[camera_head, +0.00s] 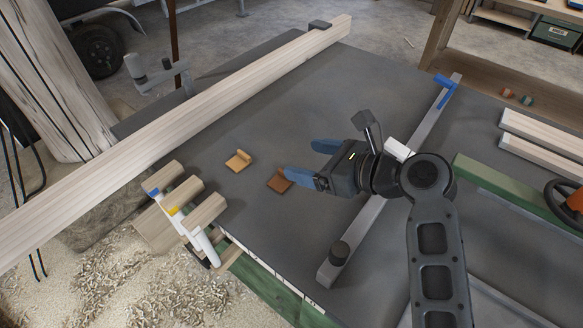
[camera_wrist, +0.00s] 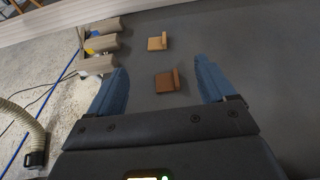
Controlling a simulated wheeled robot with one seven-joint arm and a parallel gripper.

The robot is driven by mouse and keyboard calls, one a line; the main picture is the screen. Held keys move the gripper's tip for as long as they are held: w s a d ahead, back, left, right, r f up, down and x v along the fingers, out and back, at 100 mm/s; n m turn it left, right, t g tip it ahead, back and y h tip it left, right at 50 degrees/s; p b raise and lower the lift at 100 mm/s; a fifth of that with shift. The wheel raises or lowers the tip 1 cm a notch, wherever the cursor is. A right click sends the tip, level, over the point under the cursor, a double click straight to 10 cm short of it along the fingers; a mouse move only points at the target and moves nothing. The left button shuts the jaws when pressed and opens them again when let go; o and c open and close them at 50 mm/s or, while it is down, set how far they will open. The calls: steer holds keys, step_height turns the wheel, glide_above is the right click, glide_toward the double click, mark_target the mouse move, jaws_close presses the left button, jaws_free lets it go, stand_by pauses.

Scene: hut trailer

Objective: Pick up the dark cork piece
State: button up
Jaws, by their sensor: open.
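The dark cork piece (camera_head: 279,181) is a small brown block with a raised edge, lying on the grey tabletop. In the wrist view the dark cork piece (camera_wrist: 167,81) lies beyond my palm, in the space between the two fingers. A lighter tan cork piece (camera_head: 238,160) of similar shape lies farther left; it also shows in the wrist view (camera_wrist: 158,42), beyond the dark one. My gripper (camera_head: 306,160) is open and empty, its blue fingers spread. In the head view the nearer finger partly overlaps the dark piece; contact cannot be told. The wrist view also shows my gripper (camera_wrist: 160,86).
A long wooden beam (camera_head: 200,95) crosses the table's far left side. Wooden blocks with white tools (camera_head: 185,205) sit at the left table edge. A metal bar clamp (camera_head: 355,235) lies under my arm. Bare grey table surrounds the cork pieces.

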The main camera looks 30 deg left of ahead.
glide_toward(284, 183)
steer(key=shift+a+r+b, duration=0.15)
steer(key=shift+a+r, duration=0.1)
steer(key=shift+a, duration=0.3)
steer(key=shift+a+r+b, duration=0.15)
steer(key=shift+a+r, duration=0.1)
steer(key=shift+a, duration=0.35)
steer(key=shift+x, duration=1.05)
steer(key=shift+b+x, duration=0.3)
steer(key=shift+x, duration=2.4)
steer(key=shift+c, duration=0.2)
steer(key=c, duration=1)
